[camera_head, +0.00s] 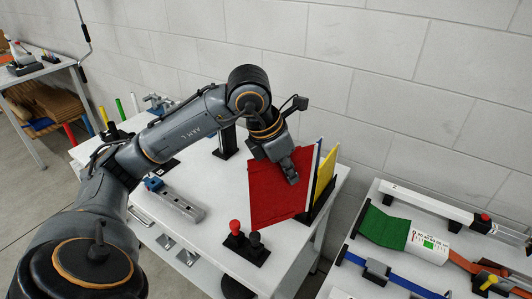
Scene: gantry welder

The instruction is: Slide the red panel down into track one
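The red panel (272,205) stands upright, slightly tilted, near the right end of the white table. My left gripper (291,172) is at the panel's upper part, with a finger in front of its red face, and appears shut on it. The far finger is hidden behind the panel. A dark rack (322,207) stands right beside the panel, holding a yellow panel (325,172) and a blue-edged white panel (314,165). The red panel hides most of the rack, so I cannot tell whether its lower edge is in a track. My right gripper is not in view.
A base with red and black knobs (247,248) stands at the table's front edge, close to the red panel. A grey bar-shaped fixture (178,206) lies to the left. A second table (362,274) at right carries straps and tools. A block wall stands behind.

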